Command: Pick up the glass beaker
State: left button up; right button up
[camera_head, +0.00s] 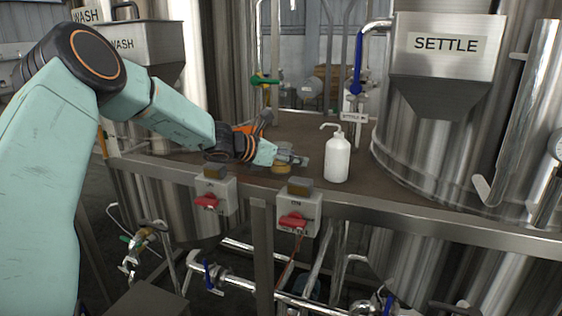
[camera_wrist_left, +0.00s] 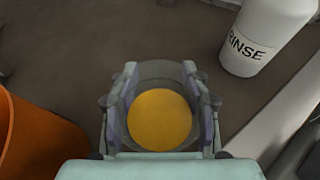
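The glass beaker (camera_head: 281,169) stands near the front edge of the brown deck, with yellow-orange liquid inside. In the left wrist view the clear beaker (camera_wrist_left: 160,115) is seen from above. My left gripper (camera_head: 291,158) reaches in from the left, low over the deck, and partly hides the beaker. In the wrist view its two fingers (camera_wrist_left: 160,75) lie on either side of the glass, very close to it. I cannot tell whether the pads press on it. My right gripper is not in view.
A white RINSE bottle (camera_head: 337,160) stands just right of the beaker. An orange object (camera_wrist_left: 35,140) is close on the left in the wrist view. Red-handled switch boxes (camera_head: 300,210) are on the deck's front edge. The SETTLE tank (camera_head: 450,120) stands at the right.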

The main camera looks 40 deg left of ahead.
pick_arm(q)
jog(key=shift+s, duration=0.1)
jog(key=shift+c, duration=1.4)
jog(key=c, duration=0.5)
grip_shut()
